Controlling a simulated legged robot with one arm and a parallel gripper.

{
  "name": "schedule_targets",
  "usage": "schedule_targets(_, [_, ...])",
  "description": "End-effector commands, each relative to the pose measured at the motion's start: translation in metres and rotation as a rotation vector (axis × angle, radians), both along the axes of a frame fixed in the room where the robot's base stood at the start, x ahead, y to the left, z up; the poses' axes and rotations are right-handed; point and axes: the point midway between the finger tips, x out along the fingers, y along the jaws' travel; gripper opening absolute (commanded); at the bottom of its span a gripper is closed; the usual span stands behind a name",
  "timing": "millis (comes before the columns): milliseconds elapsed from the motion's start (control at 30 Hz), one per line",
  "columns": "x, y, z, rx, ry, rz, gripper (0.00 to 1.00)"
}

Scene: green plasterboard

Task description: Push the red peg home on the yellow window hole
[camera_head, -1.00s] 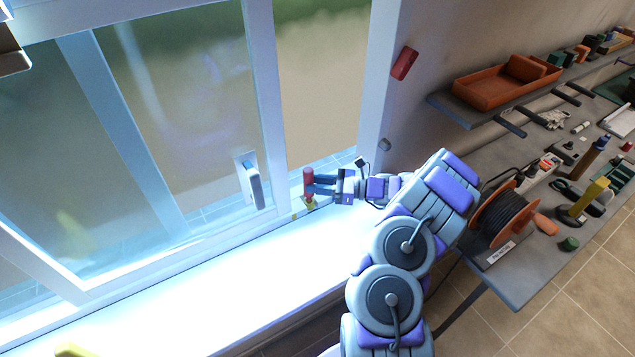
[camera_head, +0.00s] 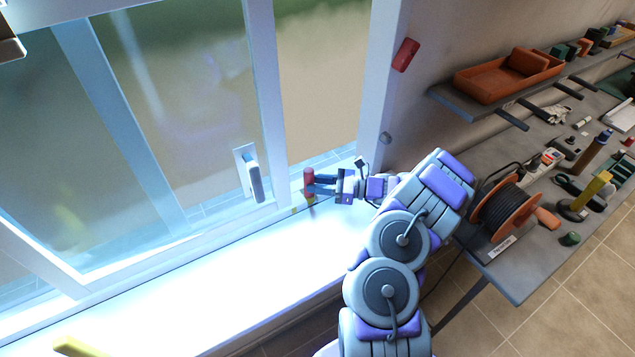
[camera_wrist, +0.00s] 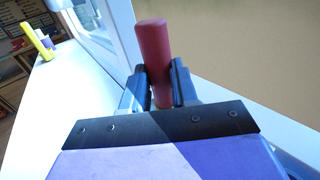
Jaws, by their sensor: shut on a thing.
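The red peg (camera_head: 309,181) stands upright above the white window sill, near the right end of the window frame. My gripper (camera_head: 316,184) comes in from the right and is shut on the peg. In the wrist view the red peg (camera_wrist: 154,60) sits between the two dark fingers of my gripper (camera_wrist: 160,88), its top standing above them. The peg's lower end is hidden in the wrist view. A small yellow patch (camera_head: 294,211) shows on the sill just left below the peg. I cannot tell whether the peg's foot is in the hole.
The window handle (camera_head: 250,175) is close left of the peg. A yellow piece (camera_head: 78,347) lies at the sill's near left end. At right, a workbench (camera_head: 520,280) carries a cable reel (camera_head: 505,215), and a shelf holds an orange tray (camera_head: 508,76). The sill's middle is clear.

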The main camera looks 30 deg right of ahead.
Motion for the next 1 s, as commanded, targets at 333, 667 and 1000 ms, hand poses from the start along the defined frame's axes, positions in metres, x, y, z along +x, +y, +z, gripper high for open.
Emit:
schedule_targets(333, [0.0,0.0,-0.005,0.0,0.001,0.0,0.38])
schedule_targets(667, [0.0,0.0,-0.004,0.0,0.001,0.0,0.58])
schedule_targets(1000, [-0.011,-0.017,-0.004,0.0,0.001,-0.004,0.58])
